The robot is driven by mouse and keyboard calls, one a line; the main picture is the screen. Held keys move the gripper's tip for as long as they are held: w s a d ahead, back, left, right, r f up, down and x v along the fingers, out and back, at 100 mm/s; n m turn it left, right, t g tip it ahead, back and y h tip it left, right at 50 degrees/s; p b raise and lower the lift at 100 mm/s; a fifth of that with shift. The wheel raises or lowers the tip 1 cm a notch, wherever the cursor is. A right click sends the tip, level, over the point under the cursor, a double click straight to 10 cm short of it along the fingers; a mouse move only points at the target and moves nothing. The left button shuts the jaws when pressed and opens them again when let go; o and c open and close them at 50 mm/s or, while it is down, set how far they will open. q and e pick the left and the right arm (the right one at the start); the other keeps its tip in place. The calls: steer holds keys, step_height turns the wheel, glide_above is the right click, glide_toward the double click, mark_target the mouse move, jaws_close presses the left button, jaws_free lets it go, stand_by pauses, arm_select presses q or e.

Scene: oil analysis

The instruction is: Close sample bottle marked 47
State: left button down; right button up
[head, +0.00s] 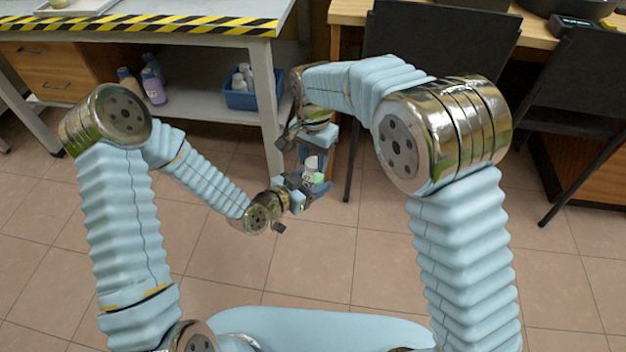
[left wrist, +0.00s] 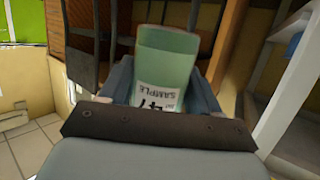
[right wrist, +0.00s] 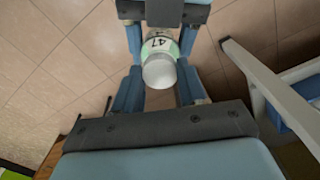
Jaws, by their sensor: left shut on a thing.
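The sample bottle (head: 310,174) is small and pale green with a white top. Its label reads 47 in the right wrist view (right wrist: 160,43) and shows upside down in the left wrist view (left wrist: 165,60). My left gripper (head: 304,186) is shut around the bottle body and holds it above the floor, in front of the table. My right gripper (right wrist: 158,92) is open, its fingers on either side of the white top (right wrist: 159,72), with gaps visible. I cannot tell whether the white top is a seated cap.
A grey table (head: 170,33) with a striped edge stands behind at left. Its lower shelf holds a blue bin (head: 243,98) of white bottles and a purple bottle (head: 154,88). Dark chairs (head: 440,45) stand at right. The tiled floor below is clear.

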steer(key=o, duration=0.4)
steer(key=shift+o, duration=0.2)
step_height(320, 180, up, 12)
stand_by(0.5)
steer(key=s+d+f+n, duration=0.1)
steer(key=d+f, duration=0.5)
steer(key=f, duration=0.7)
steer(key=d+f+n, duration=0.1)
steer(key=d+f, duration=0.5)
steer(key=f, duration=0.7)
steer(key=s+d+f+y, duration=0.2)
steer(key=s+f, duration=0.4)
steer(key=s, duration=0.3)
steer(key=s+d+f+n+y, duration=0.1)
steer(key=s+f, duration=0.4)
steer(key=s, duration=0.5)
steer(key=shift+s+d+f+t+y, duration=0.15)
steer(key=shift+d+f+t+y, duration=0.25)
steer(key=shift+d+y, duration=0.2)
